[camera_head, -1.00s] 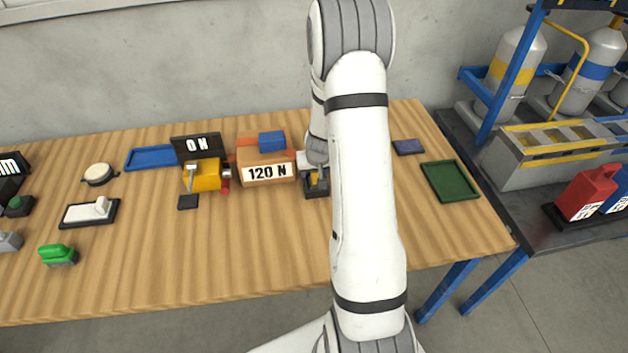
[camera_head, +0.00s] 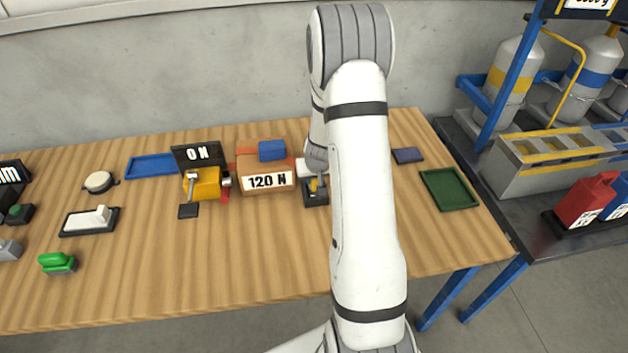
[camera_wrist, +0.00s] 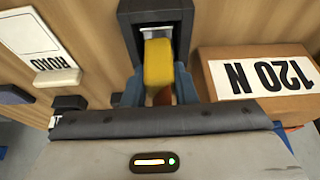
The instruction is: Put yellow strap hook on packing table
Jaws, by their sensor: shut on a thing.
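The yellow strap hook (camera_wrist: 158,66) shows in the wrist view between my gripper's fingers (camera_wrist: 158,88). Its far end meets a grey metal part inside a black holder (camera_wrist: 128,28). I cannot tell whether the hook is still seated there. In the head view the yellow piece (camera_head: 314,184) is small beside the black holder (camera_head: 312,198), and my arm hides most of my gripper. My gripper is shut on the yellow hook. The wooden packing table (camera_head: 240,265) lies under all of this.
A cardboard box marked 120 N (camera_head: 267,182) stands close to the left of the holder. A yellow device (camera_head: 205,184) stands further left. A green tray (camera_head: 449,188) and a dark blue pad (camera_head: 407,155) lie to the right. The table's front middle is clear.

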